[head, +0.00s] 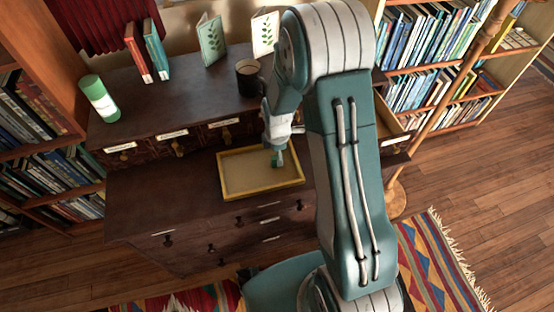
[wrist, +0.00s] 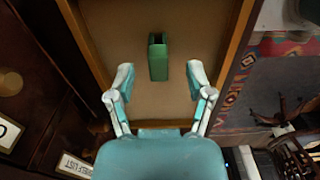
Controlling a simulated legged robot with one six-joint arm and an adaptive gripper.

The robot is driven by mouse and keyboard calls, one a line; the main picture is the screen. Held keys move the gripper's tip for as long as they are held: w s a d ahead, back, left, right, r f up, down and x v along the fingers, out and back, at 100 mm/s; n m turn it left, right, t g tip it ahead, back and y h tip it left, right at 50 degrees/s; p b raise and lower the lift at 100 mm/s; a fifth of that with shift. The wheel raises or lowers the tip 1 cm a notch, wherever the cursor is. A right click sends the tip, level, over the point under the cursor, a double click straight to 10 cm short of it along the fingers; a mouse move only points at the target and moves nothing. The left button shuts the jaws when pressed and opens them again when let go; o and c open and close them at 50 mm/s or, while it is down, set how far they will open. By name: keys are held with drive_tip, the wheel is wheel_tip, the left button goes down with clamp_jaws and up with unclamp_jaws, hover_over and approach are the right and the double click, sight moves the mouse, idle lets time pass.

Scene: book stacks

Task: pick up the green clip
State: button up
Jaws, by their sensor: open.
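The green clip (wrist: 158,58) lies in a shallow yellow-rimmed tray (head: 261,194) on the lower ledge of the dark wooden cabinet. My gripper (wrist: 160,80) is open above the tray. In the wrist view its two fingertips are apart, to the left and right of the clip's near end, with the clip mostly ahead of them. Nothing is between the pads. In the head view the gripper (head: 277,158) is small and partly covers the clip, so contact cannot be told there.
On the upper shelf stand a dark mug (head: 248,78), a green-and-white can (head: 99,98), red and teal books (head: 147,50) and leaf-print cards (head: 212,38). Small labelled drawers (head: 173,140) line the ledge's back. An open drawer (head: 393,128) is at right. Bookcases flank the cabinet.

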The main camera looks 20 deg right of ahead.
sight(276, 157)
drive_tip(key=shift+w+a+f, duration=0.1)
drive_tip(key=shift+a+f, duration=0.05)
drive_tip(key=shift+f, duration=0.65)
drive_tip(key=shift+a+f, duration=0.15)
drive_tip(key=shift+f, duration=0.6)
drive_tip(key=shift+d, duration=0.2)
drive_tip(key=c, duration=0.8)
drive_tip(key=shift+c, duration=0.3)
drive_tip(key=shift+a+r, duration=0.1)
drive_tip(key=shift+r, duration=0.05)
